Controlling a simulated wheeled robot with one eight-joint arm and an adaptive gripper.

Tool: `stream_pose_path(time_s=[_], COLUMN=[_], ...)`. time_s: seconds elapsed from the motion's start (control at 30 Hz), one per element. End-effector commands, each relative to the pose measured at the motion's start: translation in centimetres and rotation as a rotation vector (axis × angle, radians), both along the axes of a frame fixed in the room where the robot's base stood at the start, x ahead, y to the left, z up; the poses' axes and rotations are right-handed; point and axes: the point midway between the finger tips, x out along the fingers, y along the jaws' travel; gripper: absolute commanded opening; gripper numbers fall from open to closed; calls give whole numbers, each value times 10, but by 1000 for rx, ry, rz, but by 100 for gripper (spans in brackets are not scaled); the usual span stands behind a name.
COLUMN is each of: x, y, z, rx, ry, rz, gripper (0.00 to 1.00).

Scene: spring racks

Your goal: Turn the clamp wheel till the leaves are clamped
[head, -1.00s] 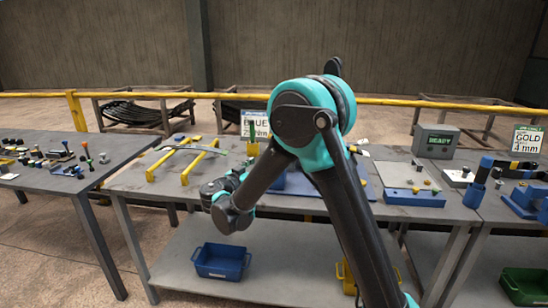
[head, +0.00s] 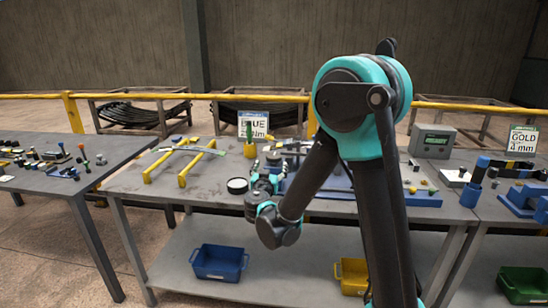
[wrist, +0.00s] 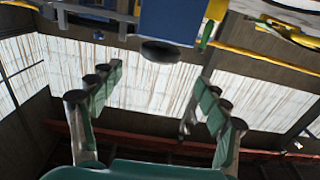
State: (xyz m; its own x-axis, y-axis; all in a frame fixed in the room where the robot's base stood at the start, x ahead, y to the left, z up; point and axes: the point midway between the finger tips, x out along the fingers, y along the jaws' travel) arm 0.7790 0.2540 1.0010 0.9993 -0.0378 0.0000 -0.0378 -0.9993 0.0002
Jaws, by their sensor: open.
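My gripper (head: 262,182) is at the front middle of the centre bench, beside a blue fixture (head: 335,183) that my arm partly hides. In the wrist view its two green-padded fingers (wrist: 157,85) are spread apart with nothing between them. Beyond the fingertips a blue block (wrist: 172,20) shows, with a dark round disc (wrist: 160,51) at its edge; I cannot tell whether this is the clamp wheel. Clamped leaves cannot be made out. A long thin curved strip (head: 180,149) lies over two yellow supports on the bench's left.
A round black-rimmed white disc (head: 237,185) stands left of my gripper. A yellow cup (head: 250,150) and a sign reading BLUE (head: 254,124) are behind. A grey READY box (head: 432,141) is at the right. Blue (head: 218,262) and yellow (head: 351,277) bins are below.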

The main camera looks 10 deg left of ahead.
Motion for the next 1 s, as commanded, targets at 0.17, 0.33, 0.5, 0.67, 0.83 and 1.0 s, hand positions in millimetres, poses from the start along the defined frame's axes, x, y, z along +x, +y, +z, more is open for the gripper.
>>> stream_pose_path(time_s=[0.17,0.33,0.5,0.67,0.83,1.0], x=[37,66,85,92,93,92], y=[-2,-4,-4,-4,-4,-4], z=[0,0,0,0,0,0], rx=[0,0,0,0,0,0], ry=[0,0,0,0,0,0], rz=[-3,-3,-2,-1,0,0], gripper=[76,76,76,76,76,66])
